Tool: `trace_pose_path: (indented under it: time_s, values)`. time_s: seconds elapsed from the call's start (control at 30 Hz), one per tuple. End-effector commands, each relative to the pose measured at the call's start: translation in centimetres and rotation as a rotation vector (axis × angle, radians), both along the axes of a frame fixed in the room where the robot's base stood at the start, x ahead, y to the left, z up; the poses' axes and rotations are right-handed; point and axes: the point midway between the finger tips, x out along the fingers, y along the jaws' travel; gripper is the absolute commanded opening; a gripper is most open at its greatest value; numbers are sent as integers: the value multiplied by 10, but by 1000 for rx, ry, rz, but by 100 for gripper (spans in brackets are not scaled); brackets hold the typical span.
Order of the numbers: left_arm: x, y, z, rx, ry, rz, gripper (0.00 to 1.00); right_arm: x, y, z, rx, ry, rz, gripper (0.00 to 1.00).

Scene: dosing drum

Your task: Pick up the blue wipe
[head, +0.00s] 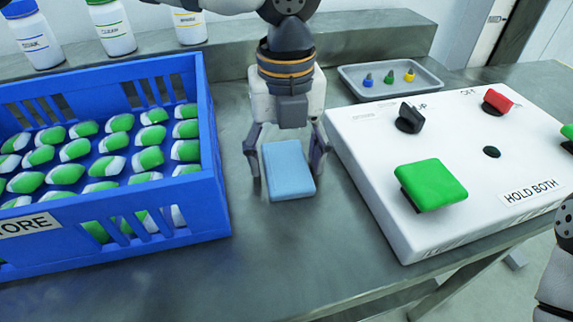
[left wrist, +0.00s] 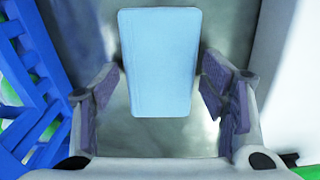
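The blue wipe (head: 288,171) is a light blue folded rectangle lying on the steel table between the blue crate and the white control box. My left gripper (head: 286,163) is open above the table, with one finger on each side of the wipe. In the left wrist view the wipe (left wrist: 158,62) lies between and beyond the open fingertips (left wrist: 163,80), with a visible gap on both sides. My right gripper is not in view; only part of my right arm shows at the lower right edge of the head view.
The blue crate (head: 219,190) of green-and-white packs stands close on the left. The white control box (head: 370,190) with a green pad (head: 431,184) stands close on the right. A grey tray (head: 352,84) and several bottles are behind. Bare table lies in front of the wipe.

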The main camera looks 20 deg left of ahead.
Motion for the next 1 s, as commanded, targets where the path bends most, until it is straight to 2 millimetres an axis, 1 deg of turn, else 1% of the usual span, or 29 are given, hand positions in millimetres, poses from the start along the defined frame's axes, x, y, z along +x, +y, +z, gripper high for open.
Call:
trace_pose_path:
  time_s: [0.03,0.07,0.1,0.37,0.47,0.57,0.67,0.87,0.9,1.0]
  values:
    - [0,0,0,0,0,0,47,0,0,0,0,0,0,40]
    - [0,0,0,0,0,0,40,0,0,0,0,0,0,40]
    - [0,0,0,0,0,0,39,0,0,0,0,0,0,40]
    - [0,0,0,0,1,0,39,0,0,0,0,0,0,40]
    - [0,0,3,0,-1,0,39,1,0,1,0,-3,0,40]
    - [1,0,16,0,-6,1,39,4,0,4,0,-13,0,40]
    - [-1,-2,40,0,-12,-2,39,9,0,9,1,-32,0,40]
    - [-31,-36,95,2,-19,-3,39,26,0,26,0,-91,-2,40]
    - [-39,-45,104,2,-18,-6,39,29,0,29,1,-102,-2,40]
    - [-60,-69,115,3,-14,-5,39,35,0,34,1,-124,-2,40]
